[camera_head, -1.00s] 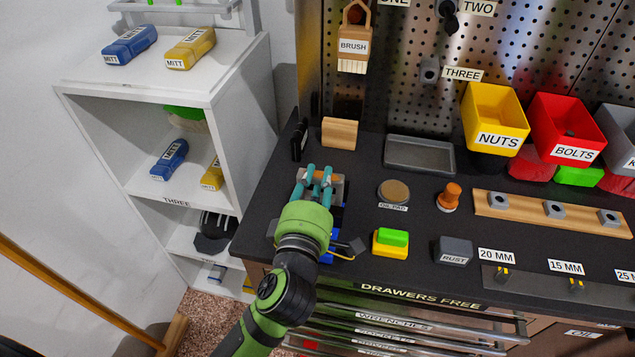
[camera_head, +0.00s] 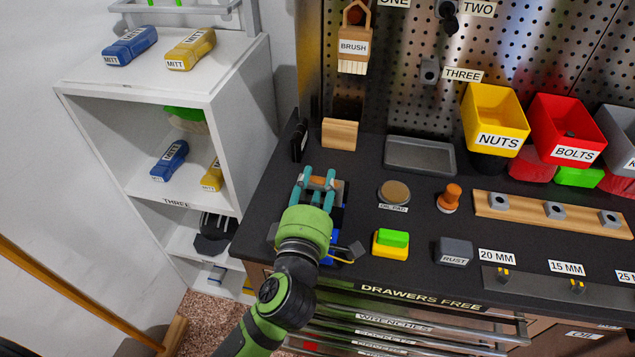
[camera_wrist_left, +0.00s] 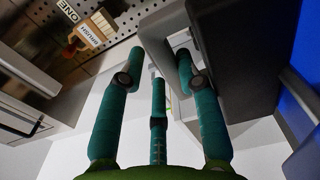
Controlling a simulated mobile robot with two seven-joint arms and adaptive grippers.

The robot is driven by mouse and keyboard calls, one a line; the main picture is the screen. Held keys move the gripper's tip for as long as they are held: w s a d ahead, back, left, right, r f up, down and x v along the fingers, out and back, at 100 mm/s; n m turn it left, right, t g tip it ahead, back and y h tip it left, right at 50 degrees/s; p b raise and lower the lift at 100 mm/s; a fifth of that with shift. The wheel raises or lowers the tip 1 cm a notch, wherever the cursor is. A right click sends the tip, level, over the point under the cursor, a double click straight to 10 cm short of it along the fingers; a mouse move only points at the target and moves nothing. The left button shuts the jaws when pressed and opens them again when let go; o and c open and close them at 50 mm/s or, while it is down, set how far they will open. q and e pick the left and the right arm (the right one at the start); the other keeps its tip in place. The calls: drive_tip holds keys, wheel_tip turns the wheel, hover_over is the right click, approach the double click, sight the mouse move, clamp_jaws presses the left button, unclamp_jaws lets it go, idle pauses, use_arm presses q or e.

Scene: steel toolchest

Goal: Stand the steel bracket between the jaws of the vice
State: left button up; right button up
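My left gripper (camera_head: 318,173) is over the vice (camera_head: 343,197) at the left end of the bench, its teal fingers pointing away from me and spread apart. The gripper hides much of the vice; only blue and grey parts show around it. A small grey and orange-brown piece shows between the fingers, but I cannot tell whether it is the steel bracket or how it stands in the jaws. In the left wrist view the fingers (camera_wrist_left: 160,68) are apart, with a dark grey block close on their right and a blue part at the right edge. My right gripper is not in view.
A wooden block (camera_head: 340,134) and a grey tray (camera_head: 420,155) lie behind the vice. The oil pad (camera_head: 394,192), a yellow-green block (camera_head: 390,243) and the grey RUST block (camera_head: 454,251) are to its right. White shelves (camera_head: 235,130) stand left of the bench.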

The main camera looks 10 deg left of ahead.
use_arm(q)
drive_tip(key=shift+f, duration=0.55)
drive_tip(key=shift+d, duration=0.1)
drive_tip(key=shift+r, duration=0.35)
drive_tip(key=shift+s+r, duration=0.2)
drive_tip(key=shift+s, duration=0.15)
drive_tip(key=s, duration=0.3)
drive_tip(key=s+b, duration=0.1)
drive_tip(key=s, duration=0.6)
drive_tip(key=shift+d+r, duration=0.1)
drive_tip(key=shift+r, duration=0.25)
drive_tip(key=shift+s+r, duration=0.1)
drive_tip(key=shift+s, duration=0.6)
